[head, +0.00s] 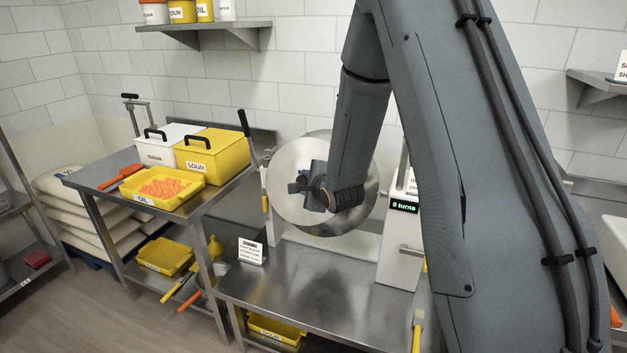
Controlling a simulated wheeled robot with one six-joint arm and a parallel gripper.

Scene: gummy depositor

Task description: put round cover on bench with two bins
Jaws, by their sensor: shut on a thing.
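The round cover (286,207) is a shiny metal disc standing upright, facing me, at the machine above the lower steel bench. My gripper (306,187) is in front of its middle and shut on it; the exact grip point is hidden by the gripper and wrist. The bench with two bins (90,176) is the steel table at left. On it stand a white lidded bin (165,150) and a yellow bin marked SOUR (207,153), both with black handles.
A yellow tray of orange pieces (168,190) and an orange scoop (120,177) occupy the left bench's front. A small sign (251,251) stands on the lower bench (310,285). A display reading "0 turns" (404,205) is right of the cover. Sacks (88,205) lie at far left.

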